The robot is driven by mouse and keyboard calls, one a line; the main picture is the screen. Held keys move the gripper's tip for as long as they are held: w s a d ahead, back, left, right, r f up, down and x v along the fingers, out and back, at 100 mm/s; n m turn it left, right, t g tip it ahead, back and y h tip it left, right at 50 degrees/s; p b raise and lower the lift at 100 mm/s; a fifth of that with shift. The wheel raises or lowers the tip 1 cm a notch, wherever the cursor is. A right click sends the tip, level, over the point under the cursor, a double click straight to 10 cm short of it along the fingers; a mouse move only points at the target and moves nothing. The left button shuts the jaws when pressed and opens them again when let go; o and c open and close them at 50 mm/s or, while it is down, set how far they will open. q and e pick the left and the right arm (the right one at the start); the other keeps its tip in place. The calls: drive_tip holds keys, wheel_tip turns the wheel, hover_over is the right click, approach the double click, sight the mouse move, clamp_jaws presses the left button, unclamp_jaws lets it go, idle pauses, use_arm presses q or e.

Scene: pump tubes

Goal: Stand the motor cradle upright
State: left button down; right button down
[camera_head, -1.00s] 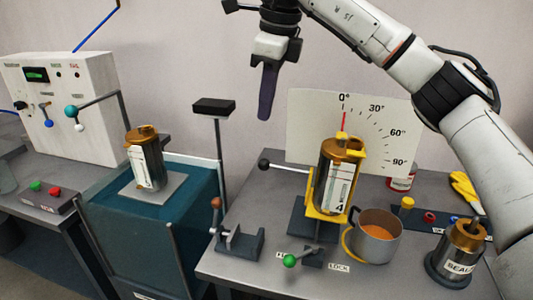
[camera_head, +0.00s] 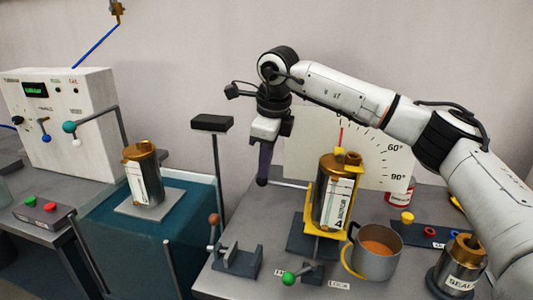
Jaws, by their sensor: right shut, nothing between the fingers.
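The motor cradle (camera_head: 310,222) is a yellow frame holding a brass and silver cylinder (camera_head: 338,195) on a dark base. It stands close to upright, leaning slightly to the right, in front of the white angle dial (camera_head: 300,140) with a red pointer near the top. My right gripper (camera_head: 263,182) hangs pointing down, left of the cradle and apart from it, with its dark fingers together and empty. The cradle's black-knobbed side lever is not visible, probably hidden behind the gripper. A green-knobbed lever (camera_head: 289,279) is at the cradle's front foot. My left gripper is out of view.
A grey clamp with a brown-knobbed handle (camera_head: 236,258) stands front left. A mug of orange liquid (camera_head: 377,248) and a brass-topped cylinder (camera_head: 462,262) stand at the right. Another cylinder (camera_head: 143,180) sits on the teal stand, near a black-topped post (camera_head: 212,123).

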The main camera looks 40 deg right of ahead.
drive_tip(key=shift+f, duration=0.15)
